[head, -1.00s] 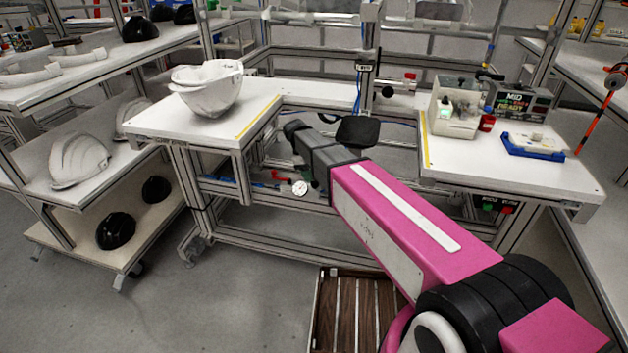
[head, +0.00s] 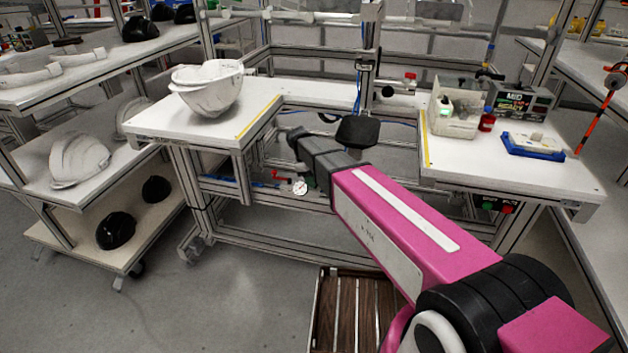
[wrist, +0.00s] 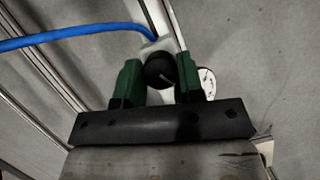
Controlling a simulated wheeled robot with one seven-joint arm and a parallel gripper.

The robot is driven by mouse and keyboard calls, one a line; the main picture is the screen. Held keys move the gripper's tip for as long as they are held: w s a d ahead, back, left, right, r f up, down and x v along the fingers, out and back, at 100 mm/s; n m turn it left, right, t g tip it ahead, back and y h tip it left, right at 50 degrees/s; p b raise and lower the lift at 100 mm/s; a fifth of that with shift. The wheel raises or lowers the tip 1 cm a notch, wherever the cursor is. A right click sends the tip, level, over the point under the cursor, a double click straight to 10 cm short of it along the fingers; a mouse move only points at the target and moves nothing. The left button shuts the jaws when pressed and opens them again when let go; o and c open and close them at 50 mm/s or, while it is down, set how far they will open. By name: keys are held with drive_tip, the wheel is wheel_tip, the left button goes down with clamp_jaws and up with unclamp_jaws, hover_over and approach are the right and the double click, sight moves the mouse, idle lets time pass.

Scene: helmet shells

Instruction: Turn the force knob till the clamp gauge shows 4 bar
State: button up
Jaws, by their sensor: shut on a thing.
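The force knob (wrist: 160,71) is black and round with a light pointer line, and in the wrist view it sits between the two green fingers. My gripper (wrist: 158,77) is shut on this knob. The clamp gauge (wrist: 207,83) is a round white dial just right of the right finger, partly hidden by it. The gauge also shows in the head view (head: 300,188) below the bench, but its reading is too small to tell there. In the head view my arm hides the knob.
A blue hose (wrist: 75,36) runs left from the knob's pale fitting. White helmet shells (head: 208,88) stand on the left bench top. A blue-and-white fixture (head: 533,144) and a small display box (head: 522,101) are on the right bench. A slatted wooden platform (head: 345,312) lies on the floor.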

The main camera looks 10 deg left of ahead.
drive_tip(key=shift+n, duration=0.3)
drive_tip(key=n+t, duration=0.1)
drive_tip(key=n, duration=0.1)
drive_tip(key=n+t, duration=0.1)
drive_tip(key=n, duration=0.2)
drive_tip(key=shift+s+n+h, duration=0.2)
drive_tip(key=shift+n+h, duration=0.1)
drive_tip(key=n+t, duration=0.2)
drive_tip(key=n, duration=0.3)
drive_tip(key=shift+y, duration=0.4)
drive_tip(key=shift+n, duration=0.3)
drive_tip(key=o, duration=0.6)
drive_tip(key=shift+r, duration=0.1)
drive_tip(key=v, duration=1)
drive_tip(key=shift+s+r, duration=0.25)
drive_tip(key=shift+r, duration=0.1)
